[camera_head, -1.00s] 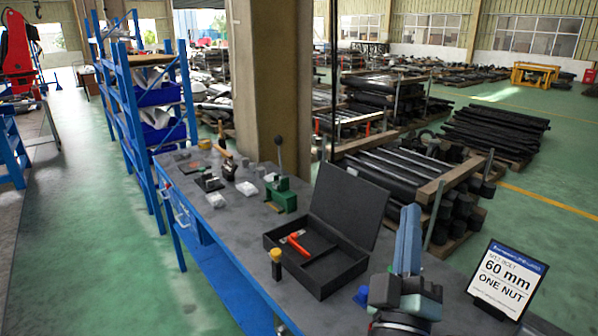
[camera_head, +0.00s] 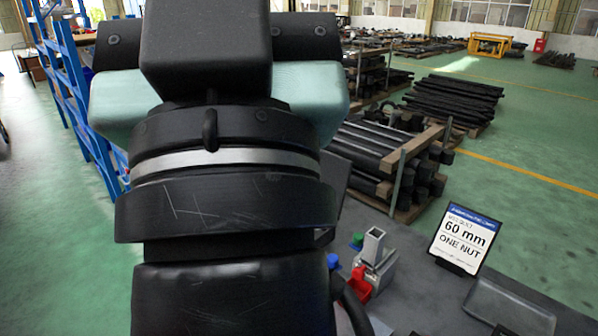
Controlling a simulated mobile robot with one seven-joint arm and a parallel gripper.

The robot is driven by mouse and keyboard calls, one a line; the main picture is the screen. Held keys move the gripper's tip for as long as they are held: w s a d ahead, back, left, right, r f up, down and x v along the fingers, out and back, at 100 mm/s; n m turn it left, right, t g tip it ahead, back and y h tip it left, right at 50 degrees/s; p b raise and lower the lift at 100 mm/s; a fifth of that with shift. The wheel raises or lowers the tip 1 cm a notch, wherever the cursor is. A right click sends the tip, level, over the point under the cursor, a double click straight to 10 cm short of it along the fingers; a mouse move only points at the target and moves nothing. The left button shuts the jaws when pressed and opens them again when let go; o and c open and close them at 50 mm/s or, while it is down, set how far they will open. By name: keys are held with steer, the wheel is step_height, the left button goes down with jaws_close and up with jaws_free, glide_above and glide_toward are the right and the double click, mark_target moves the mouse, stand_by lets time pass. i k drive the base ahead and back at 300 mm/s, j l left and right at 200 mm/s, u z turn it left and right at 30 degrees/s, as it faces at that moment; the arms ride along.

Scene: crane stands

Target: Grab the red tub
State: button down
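A small red tub (camera_head: 360,285) sits on the grey workbench, low and right of centre, beside a grey metal block with an upright square post. My arm partly hides the area to its left.
A blue piece (camera_head: 333,261) and a green piece (camera_head: 357,240) lie near the tub. A "60 mm ONE NUT" sign (camera_head: 464,240) stands to the right, with a grey tray (camera_head: 508,306) in front of it. My arm hides much of the bench.

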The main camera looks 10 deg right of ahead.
mark_target(361, 289)
steer(key=i+j, duration=0.1)
steer(key=i, duration=0.35)
steer(key=i+j+z, duration=0.1)
steer(key=i+z, duration=0.3)
steer(key=i+j+z, duration=0.15)
steer(key=z, duration=1.1)
